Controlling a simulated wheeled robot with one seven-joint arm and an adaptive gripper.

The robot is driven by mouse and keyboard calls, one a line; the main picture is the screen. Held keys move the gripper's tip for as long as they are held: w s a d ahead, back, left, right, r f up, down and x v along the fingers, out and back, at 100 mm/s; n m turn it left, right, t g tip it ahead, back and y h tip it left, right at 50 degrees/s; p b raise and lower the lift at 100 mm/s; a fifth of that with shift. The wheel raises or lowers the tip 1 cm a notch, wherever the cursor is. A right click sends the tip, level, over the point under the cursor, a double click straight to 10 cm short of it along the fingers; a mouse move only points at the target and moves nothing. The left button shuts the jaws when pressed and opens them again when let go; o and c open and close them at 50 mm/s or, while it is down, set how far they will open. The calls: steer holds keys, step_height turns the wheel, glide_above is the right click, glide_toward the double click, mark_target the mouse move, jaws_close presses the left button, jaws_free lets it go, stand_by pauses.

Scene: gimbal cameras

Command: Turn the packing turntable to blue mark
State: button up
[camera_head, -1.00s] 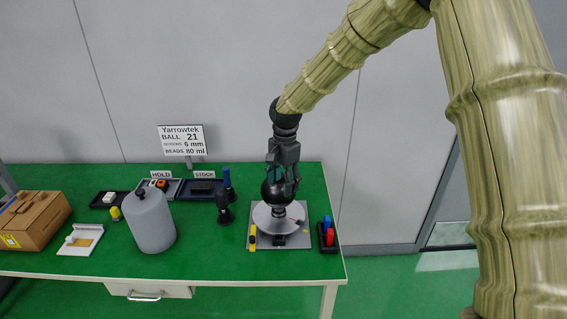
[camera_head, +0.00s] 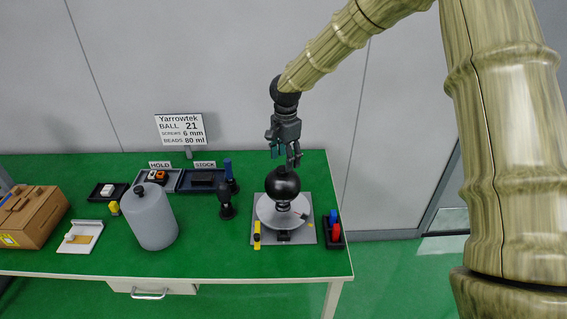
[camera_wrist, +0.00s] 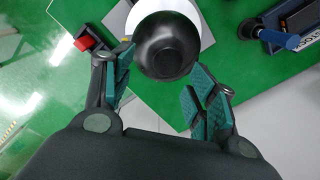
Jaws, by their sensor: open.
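The packing turntable is a pale round disc (camera_head: 265,210) on a grey square base plate (camera_head: 300,237) near the bench's right end. A glossy black ball (camera_head: 283,184) sits on a small stand at the disc's middle. A small red mark shows on the disc's right side; I cannot make out a blue mark on it. My gripper (camera_head: 286,160) is open and empty, pointing down just above the ball. In the wrist view the black ball (camera_wrist: 166,48) lies beyond the spread green-padded fingers, with the white disc (camera_wrist: 190,12) partly hidden behind it.
A dark tray with red and blue pieces (camera_head: 333,232) stands right of the base plate. A yellow and black item (camera_head: 257,236) lies at the plate's left edge. A black stand (camera_head: 226,203), grey canister (camera_head: 150,217) and cardboard box (camera_head: 33,215) are farther left.

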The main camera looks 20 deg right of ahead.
mark_target(282, 168)
steer(key=f, duration=0.1)
steer(key=w+f, duration=0.2)
steer(key=shift+a+f+p, duration=0.2)
steer(key=shift+a+p, duration=0.1)
steer(key=shift+a, duration=0.05)
steer(key=shift+f, duration=0.35)
steer(key=shift+s+d+f, duration=0.1)
steer(key=shift+s, duration=0.05)
steer(key=shift+s+r, duration=0.2)
steer(key=shift+s, duration=0.5)
steer(key=shift+w+f, duration=0.5)
steer(key=shift+w, duration=0.05)
steer(key=shift+c, duration=0.2)
steer(key=c, duration=0.3)
steer(key=shift+s+r, duration=0.2)
steer(key=shift+r, duration=0.05)
steer(key=c, duration=0.7)
jaws_close()
